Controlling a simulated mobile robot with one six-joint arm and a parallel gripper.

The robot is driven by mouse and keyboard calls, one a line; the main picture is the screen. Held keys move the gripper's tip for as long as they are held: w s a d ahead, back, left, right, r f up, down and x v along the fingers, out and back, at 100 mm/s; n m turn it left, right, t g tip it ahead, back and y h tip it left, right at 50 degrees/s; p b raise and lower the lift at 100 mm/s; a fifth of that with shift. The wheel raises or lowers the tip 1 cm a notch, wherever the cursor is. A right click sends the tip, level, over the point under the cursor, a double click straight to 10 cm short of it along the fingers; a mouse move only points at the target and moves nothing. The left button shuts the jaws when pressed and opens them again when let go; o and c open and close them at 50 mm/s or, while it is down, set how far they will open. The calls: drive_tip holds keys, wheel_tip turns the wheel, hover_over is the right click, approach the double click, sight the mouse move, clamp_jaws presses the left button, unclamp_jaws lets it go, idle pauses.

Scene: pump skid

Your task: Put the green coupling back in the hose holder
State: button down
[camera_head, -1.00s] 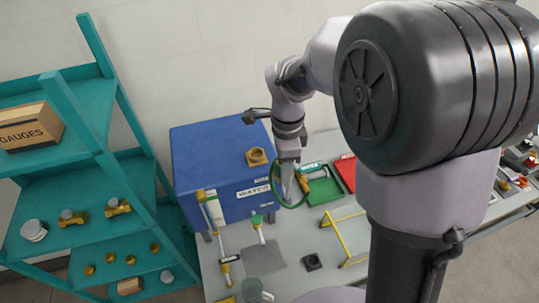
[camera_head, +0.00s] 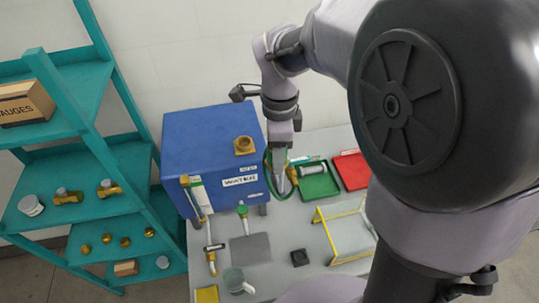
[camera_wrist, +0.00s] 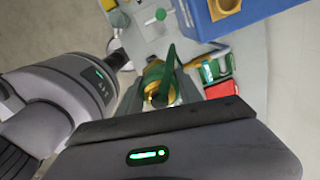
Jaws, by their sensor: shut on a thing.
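My gripper (camera_head: 281,165) is beside the right front edge of the blue water tank (camera_head: 203,149), above the bench. In the wrist view my gripper (camera_wrist: 164,92) is shut on the green coupling (camera_wrist: 154,84), which shows green and brass between the fingers. A green hose loop (camera_wrist: 171,58) rises from it in the wrist view, and the hose (camera_head: 279,192) hangs below the gripper in the head view. The coupling is mostly hidden by my fingers in the head view. I cannot tell which fitting is the hose holder.
A brass fitting (camera_head: 244,145) sits on the tank top. A green tray (camera_head: 318,187) and a red tray (camera_head: 352,171) lie to the right. A yellow frame (camera_head: 343,232), a black block (camera_head: 299,258) and a grey mat (camera_head: 250,248) are on the bench. Teal shelves (camera_head: 88,100) stand at left.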

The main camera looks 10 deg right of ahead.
drive_tip(key=s+d+f+b, duration=0.2)
drive_tip(key=f+b, duration=0.9)
drive_tip(key=f, duration=0.2)
drive_tip(key=s+d+f+b, duration=0.3)
drive_tip(key=f+b, duration=0.9)
drive_tip(key=s+d+f+b, duration=0.2)
drive_tip(key=s+f+b, duration=0.1)
drive_tip(key=f+b, duration=0.9)
drive_tip(key=shift+s+d+f, duration=0.2)
drive_tip(key=shift+d+f, duration=0.1)
drive_tip(key=shift+f, duration=0.5)
drive_tip(key=shift+r, duration=0.1)
